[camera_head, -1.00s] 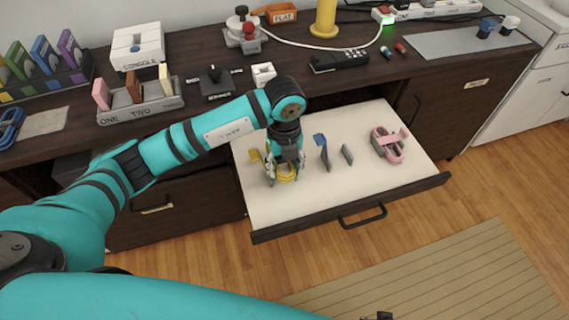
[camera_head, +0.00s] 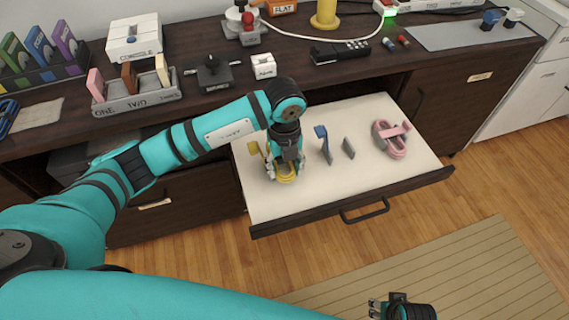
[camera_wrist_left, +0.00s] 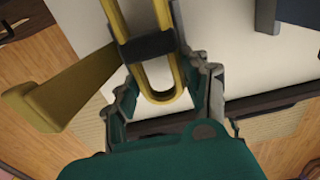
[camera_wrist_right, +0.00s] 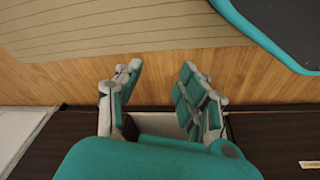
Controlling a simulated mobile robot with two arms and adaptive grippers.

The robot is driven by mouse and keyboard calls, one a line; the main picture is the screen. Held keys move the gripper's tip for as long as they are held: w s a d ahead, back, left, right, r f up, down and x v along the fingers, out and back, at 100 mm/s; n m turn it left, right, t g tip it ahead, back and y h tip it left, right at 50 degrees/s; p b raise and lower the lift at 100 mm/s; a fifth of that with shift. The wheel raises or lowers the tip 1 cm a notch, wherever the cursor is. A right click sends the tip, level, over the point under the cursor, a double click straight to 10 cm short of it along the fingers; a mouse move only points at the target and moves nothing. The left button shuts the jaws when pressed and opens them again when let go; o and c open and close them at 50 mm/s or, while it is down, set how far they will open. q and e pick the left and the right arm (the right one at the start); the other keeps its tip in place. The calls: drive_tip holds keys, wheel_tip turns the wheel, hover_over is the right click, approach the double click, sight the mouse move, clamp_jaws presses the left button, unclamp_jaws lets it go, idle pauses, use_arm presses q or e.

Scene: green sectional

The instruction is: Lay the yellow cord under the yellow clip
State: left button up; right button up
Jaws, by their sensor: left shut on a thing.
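The yellow cord (camera_head: 286,174) is a coiled bundle in the left part of the open drawer. In the left wrist view the cord (camera_wrist_left: 156,72) shows as a long loop with a dark band around it. My left gripper (camera_head: 285,168) is shut on the cord, low over the drawer floor. The yellow clip (camera_head: 255,149) stands just left of the gripper; in the left wrist view the clip (camera_wrist_left: 75,85) is beside the cord, apart from it. My right gripper (camera_wrist_right: 157,95) is open and empty, over the floor at the lower right of the head view (camera_head: 392,308).
The open drawer (camera_head: 330,196) has a pale bottom. A blue clip (camera_head: 324,143), a grey clip (camera_head: 348,148) and a pink cord (camera_head: 391,140) under a pink clip are to the right. The dark counter (camera_head: 300,80) overhangs the drawer's back.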

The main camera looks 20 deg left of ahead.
use_arm(q)
drive_tip(key=shift+f+b, duration=0.3)
drive_tip(key=shift+f, duration=0.25)
drive_tip(key=shift+s+f+b, duration=0.3)
drive_tip(key=shift+f, duration=0.2)
drive_tip(key=shift+s+f+b, duration=0.15)
drive_tip(key=shift+f+b, duration=0.15)
drive_tip(key=shift+f, duration=0.05)
clamp_jaws()
drive_tip(key=shift+f, duration=0.2)
drive_tip(key=shift+c, duration=0.8)
unclamp_jaws()
drive_tip(key=shift+w+d+f, duration=0.15)
drive_tip(key=shift+w+f, duration=0.1)
drive_tip(key=o, duration=1.4)
drive_tip(key=shift+w, duration=0.15)
drive_tip(key=o, duration=0.5)
drive_tip(key=shift+r, duration=0.1)
drive_tip(key=shift+o, duration=0.2)
use_arm(e)
drive_tip(key=w+v, duration=0.1)
drive_tip(key=v, duration=0.5)
drive_tip(key=shift+w+r, duration=0.45)
drive_tip(key=shift+r, duration=0.05)
use_arm(q)
drive_tip(key=shift+a, duration=0.2)
